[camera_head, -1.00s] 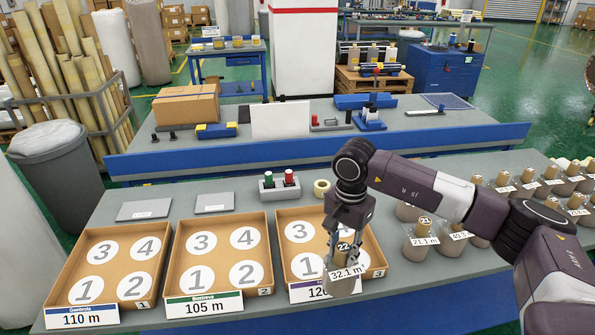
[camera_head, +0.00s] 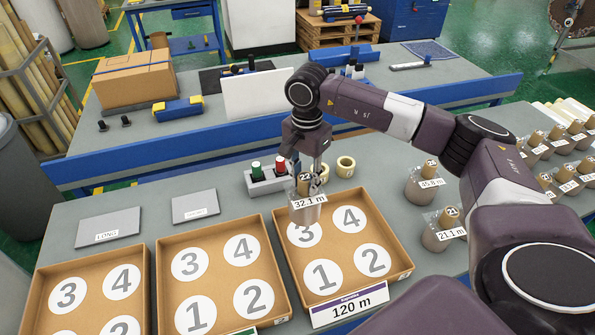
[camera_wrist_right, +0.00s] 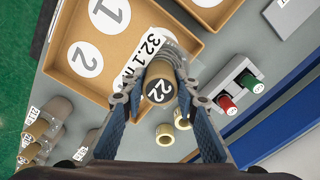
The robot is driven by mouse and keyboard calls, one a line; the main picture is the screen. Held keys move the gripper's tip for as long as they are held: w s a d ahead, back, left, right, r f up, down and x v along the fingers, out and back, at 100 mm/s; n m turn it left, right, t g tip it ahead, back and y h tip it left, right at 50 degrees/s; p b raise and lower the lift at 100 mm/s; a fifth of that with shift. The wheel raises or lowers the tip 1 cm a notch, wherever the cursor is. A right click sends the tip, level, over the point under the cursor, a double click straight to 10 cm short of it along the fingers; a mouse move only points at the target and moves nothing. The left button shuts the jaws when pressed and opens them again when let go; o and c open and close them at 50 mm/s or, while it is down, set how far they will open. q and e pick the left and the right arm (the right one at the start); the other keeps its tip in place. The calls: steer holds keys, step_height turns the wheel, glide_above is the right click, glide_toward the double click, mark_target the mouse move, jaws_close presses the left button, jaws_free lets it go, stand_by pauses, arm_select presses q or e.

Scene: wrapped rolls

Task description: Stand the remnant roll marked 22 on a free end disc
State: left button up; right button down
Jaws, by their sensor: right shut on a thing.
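The remnant roll marked 22 (camera_head: 306,214) is a clear-wrapped roll with a brown core and a 32.1 m label. It also shows in the right wrist view (camera_wrist_right: 160,86). My right gripper (camera_head: 310,180) is shut on its core and holds it upright at the back left of the 120 m tray (camera_head: 286,264). The roll partly covers end disc 3 (camera_head: 304,238); I cannot tell whether it touches it. End discs 4 (camera_head: 348,219), 1 (camera_head: 322,275) and 2 (camera_head: 373,260) in this tray are bare. My left gripper is not in view.
Two similar trays (camera_head: 156,280) stand to the left, their visible discs bare. A grey holder with green and red pieces (camera_head: 268,184) and two tape rings (camera_head: 345,165) lie behind the roll. Other wrapped rolls (camera_head: 420,187) stand at the right.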

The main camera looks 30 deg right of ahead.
mark_target(305, 194)
steer(key=shift+s+f+b, duration=0.4)
steer(key=shift+f+b, duration=0.05)
steer(key=shift+f, duration=0.3)
steer(key=f, duration=0.1)
steer(key=f+b, duration=0.1)
steer(key=f, duration=0.1)
steer(key=shift+w+f+b, duration=0.25)
steer(key=shift+b, duration=0.15)
steer(key=shift+f+b, duration=0.85)
steer(key=shift+f, duration=0.05)
steer(key=shift+f+b, duration=0.45)
steer(key=shift+f, duration=0.2)
arm_select(q)
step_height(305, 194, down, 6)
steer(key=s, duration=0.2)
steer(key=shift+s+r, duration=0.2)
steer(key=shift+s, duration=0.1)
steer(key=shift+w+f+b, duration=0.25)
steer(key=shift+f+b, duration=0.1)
steer(key=shift+b, duration=0.05)
arm_select(e)
steer(key=shift+f, duration=0.3)
steer(key=c, duration=1.4)
jaws_free()
steer(key=shift+c, duration=0.2)
